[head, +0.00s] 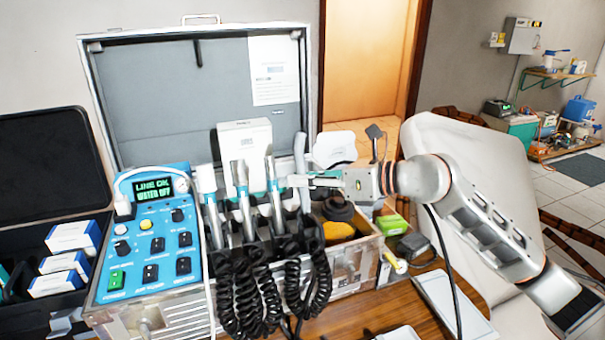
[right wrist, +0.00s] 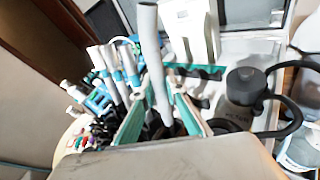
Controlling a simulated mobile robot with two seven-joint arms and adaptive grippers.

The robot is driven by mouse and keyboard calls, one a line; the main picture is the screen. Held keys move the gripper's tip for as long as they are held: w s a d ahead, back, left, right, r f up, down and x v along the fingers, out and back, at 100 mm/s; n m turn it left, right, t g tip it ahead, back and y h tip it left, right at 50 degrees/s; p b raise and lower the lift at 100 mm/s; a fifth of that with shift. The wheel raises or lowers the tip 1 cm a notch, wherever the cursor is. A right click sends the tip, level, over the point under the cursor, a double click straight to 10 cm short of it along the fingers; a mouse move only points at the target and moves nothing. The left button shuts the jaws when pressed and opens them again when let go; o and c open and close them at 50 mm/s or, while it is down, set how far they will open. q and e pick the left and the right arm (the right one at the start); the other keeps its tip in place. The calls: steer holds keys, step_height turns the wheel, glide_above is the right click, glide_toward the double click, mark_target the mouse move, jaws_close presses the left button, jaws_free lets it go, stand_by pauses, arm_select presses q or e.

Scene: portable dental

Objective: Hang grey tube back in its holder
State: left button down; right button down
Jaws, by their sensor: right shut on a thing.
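The grey tube (head: 300,152) stands nearly upright at the right end of the row of handpieces in the open case. In the right wrist view the tube (right wrist: 153,50) rises between the two teal fingers. My right gripper (head: 297,181) reaches in from the right and is shut on the tube; its fingertips also show in the right wrist view (right wrist: 158,112). The tube's lower end is hidden, so I cannot tell whether it sits in a holder slot. My left gripper is not in view.
Several handpieces (head: 243,205) with black coiled cords (head: 250,290) stand close left of the tube. A white box (head: 245,150) is behind them. A dark round-topped item (head: 338,208) and a yellow item (head: 338,230) lie to the right. A blue control panel (head: 150,235) is at left.

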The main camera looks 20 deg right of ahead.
mark_target(306, 194)
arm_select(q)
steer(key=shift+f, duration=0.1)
arm_select(e)
steer(key=shift+s+f, duration=0.1)
steer(key=shift+f, duration=0.2)
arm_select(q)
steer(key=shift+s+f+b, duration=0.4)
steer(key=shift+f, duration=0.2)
arm_select(e)
steer(key=shift+s+f, duration=0.25)
steer(key=shift+f, duration=0.4)
steer(key=shift+s+f, duration=0.25)
steer(key=shift+f, duration=0.35)
steer(key=c, duration=2)
jaws_free()
steer(key=shift+o, duration=0.2)
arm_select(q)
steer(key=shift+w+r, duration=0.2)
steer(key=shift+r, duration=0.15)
arm_select(e)
steer(key=v, duration=0.8)
steer(key=shift+f, duration=0.1)
